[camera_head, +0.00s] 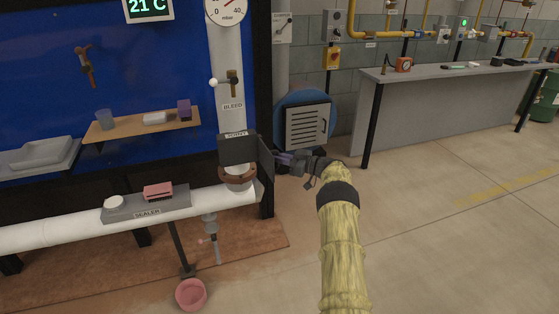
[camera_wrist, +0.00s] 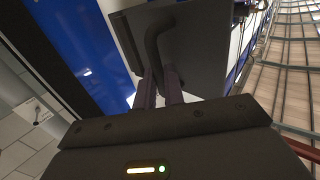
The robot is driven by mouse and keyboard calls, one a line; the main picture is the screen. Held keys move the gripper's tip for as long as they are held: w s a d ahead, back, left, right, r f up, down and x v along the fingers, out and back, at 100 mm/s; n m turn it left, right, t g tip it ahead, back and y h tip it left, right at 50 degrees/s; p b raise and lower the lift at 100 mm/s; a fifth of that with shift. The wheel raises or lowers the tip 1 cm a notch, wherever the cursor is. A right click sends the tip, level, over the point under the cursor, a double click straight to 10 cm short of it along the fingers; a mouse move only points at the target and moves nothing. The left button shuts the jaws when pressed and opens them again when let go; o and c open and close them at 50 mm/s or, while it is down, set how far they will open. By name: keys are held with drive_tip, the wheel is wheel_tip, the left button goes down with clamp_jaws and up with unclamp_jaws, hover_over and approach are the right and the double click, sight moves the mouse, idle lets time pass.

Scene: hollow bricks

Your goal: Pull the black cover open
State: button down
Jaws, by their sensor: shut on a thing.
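The black cover (camera_head: 266,160) is a dark flat panel at the right of a dark square housing (camera_head: 237,150) on the white pipe. It stands at an angle to the housing, on the side toward my arm. In the wrist view the cover (camera_wrist: 205,40) fills the upper middle, with a bent black handle (camera_wrist: 153,45) on its face. My gripper (camera_head: 280,158) is at the cover's outer side. In the wrist view my gripper's fingers (camera_wrist: 160,88) are shut on the handle. The fingertips are partly hidden against the handle.
A brown collar (camera_head: 238,178) sits below the housing. The sealer tray (camera_head: 147,205) with a pink block (camera_head: 158,191) is to the left. A blue round unit with a grey louvred panel (camera_head: 307,126) stands behind my gripper. The floor to the right is clear.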

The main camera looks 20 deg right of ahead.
drive_tip(key=shift+w+a+r, duration=0.1)
drive_tip(key=shift+w+a, duration=0.05)
drive_tip(key=shift+a, duration=0.05)
drive_tip(key=c, duration=1.8)
unclamp_jaws()
drive_tip(key=shift+a, duration=0.15)
drive_tip(key=o, duration=0.3)
drive_tip(key=shift+w+a, duration=0.1)
drive_tip(key=shift+w, duration=0.1)
drive_tip(key=shift+f+p+v, duration=0.2)
drive_tip(key=shift+p+v, duration=0.35)
drive_tip(key=shift+v, duration=8.5)
